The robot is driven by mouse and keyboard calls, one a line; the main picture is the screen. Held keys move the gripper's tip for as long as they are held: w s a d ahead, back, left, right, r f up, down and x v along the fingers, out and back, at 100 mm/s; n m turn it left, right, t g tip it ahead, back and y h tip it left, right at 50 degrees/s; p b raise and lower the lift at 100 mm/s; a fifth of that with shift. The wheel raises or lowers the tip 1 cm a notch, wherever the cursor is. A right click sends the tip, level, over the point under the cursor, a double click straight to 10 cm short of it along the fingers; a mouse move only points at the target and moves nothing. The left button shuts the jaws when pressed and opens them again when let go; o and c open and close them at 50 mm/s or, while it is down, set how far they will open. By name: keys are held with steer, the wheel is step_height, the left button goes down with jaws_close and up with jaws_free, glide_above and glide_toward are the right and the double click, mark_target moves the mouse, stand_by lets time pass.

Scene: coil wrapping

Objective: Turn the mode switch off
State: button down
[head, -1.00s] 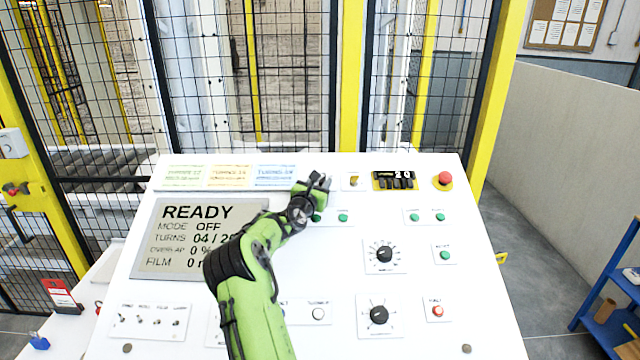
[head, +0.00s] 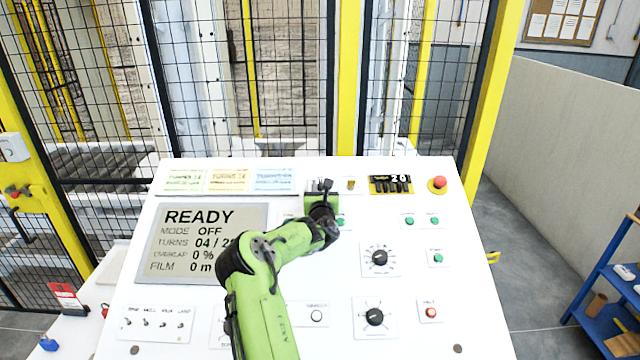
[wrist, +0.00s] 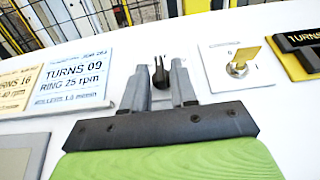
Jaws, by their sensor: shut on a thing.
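My gripper (head: 321,186) is at the top edge of the white console, just right of the paper labels. In the wrist view its two grey fingers (wrist: 160,82) are shut around a small dark switch knob (wrist: 159,72), which I take to be the mode switch. The fingers hide most of the knob and its markings, so its exact angle cannot be read. The display (head: 206,243) reads READY, MODE OFF, TURNS 04.
Close to the right are a brass key switch (wrist: 238,66), a dark counter (head: 390,184) and a red emergency button (head: 438,184). Green buttons (head: 409,220) and dials (head: 379,258) lie below. A mesh fence (head: 250,80) stands behind the console.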

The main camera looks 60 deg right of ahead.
steer(key=c, duration=1.2)
jaws_free()
steer(key=v, duration=1.5)
steer(key=shift+s+a, duration=0.15)
steer(key=shift+a, duration=0.15)
steer(key=shift+f, duration=0.1)
